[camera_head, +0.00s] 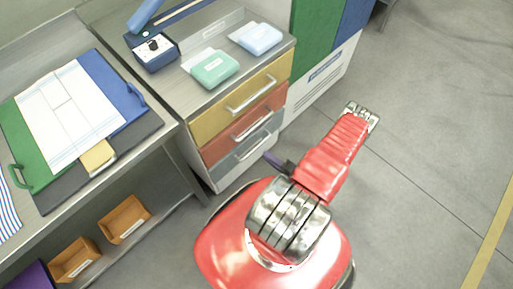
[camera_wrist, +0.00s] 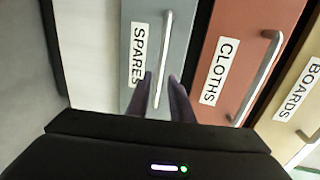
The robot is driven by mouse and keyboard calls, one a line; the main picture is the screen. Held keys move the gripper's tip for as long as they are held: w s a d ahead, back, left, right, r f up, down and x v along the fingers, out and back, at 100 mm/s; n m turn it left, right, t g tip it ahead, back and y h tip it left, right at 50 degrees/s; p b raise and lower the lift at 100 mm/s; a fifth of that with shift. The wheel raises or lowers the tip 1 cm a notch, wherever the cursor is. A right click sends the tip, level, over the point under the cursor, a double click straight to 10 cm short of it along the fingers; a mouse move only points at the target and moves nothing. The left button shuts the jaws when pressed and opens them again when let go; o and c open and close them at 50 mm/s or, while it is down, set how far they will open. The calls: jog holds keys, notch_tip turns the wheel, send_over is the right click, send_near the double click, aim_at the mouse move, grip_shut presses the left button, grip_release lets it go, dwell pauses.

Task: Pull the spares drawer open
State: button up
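The spares drawer is the grey bottom front (camera_head: 240,153) of the cabinet in the head view, flush with the drawers above. In the wrist view its grey front (camera_wrist: 183,40) carries a SPARES label (camera_wrist: 138,55) and a silver bar handle (camera_wrist: 165,50). My gripper (camera_wrist: 160,76) is open, its two dark fingers on either side of the handle's lower part, with a visible gap around the bar. In the head view my gripper (camera_head: 270,158) is a dark shape by the grey front, partly hidden by my red arm.
The red CLOTHS drawer (camera_wrist: 255,30) and yellow BOARDS drawer (camera_wrist: 308,45) appear shut above it. Open floor (camera_head: 430,130) lies to the right.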

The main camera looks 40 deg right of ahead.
aim_at(256, 147)
jog(key=shift+x, duration=4.45)
jog(key=shift+c, duration=0.2)
grip_shut()
jog(key=shift+d, duration=0.15)
